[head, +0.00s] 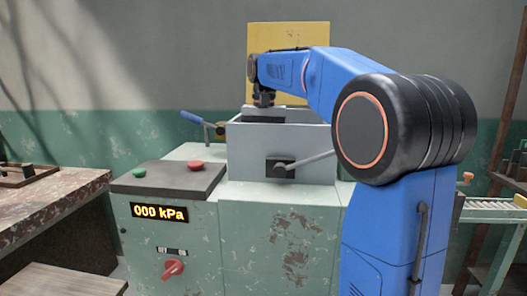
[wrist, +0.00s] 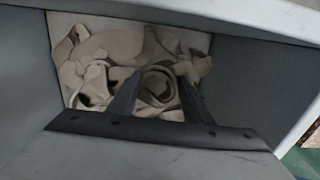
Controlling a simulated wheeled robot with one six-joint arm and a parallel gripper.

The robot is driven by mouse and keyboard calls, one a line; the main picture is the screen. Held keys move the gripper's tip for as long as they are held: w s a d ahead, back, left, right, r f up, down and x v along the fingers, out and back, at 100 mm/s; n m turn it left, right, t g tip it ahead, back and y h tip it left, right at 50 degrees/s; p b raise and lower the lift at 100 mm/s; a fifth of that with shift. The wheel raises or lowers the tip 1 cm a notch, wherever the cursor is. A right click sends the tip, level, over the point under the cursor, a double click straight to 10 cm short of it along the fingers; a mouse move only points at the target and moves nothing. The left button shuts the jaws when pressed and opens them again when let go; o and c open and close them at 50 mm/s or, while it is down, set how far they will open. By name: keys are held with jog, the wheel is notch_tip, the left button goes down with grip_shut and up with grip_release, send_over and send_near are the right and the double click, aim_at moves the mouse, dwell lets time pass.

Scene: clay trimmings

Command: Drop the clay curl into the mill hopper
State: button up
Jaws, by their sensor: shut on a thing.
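The mill hopper (head: 240,155) is a grey open-topped box on the green machine. My gripper (head: 264,98) points down at the hopper's opening, toward its back left. In the wrist view my gripper (wrist: 160,84) is shut on a rolled, beige clay curl (wrist: 157,83), which sits between the two dark fingers. Beyond it, a heap of beige clay trimmings (wrist: 88,75) lies inside the hopper, between its grey walls (wrist: 242,80). I cannot tell whether the curl touches the heap. The curl is not visible in the head view.
A control box with a "000 kPa" display (head: 160,213), a green button (head: 139,172) and a red button (head: 195,165) stands left of the hopper. A blue-handled lever (head: 191,117) sticks out beside it. A yellow panel (head: 288,40) rises behind. A workbench (head: 50,205) is at left.

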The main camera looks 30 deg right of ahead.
jog(key=shift+f, duration=0.15)
jog(key=o, duration=1.1)
notch_tip(320, 180, up, 13)
jog(key=shift+r, duration=0.15)
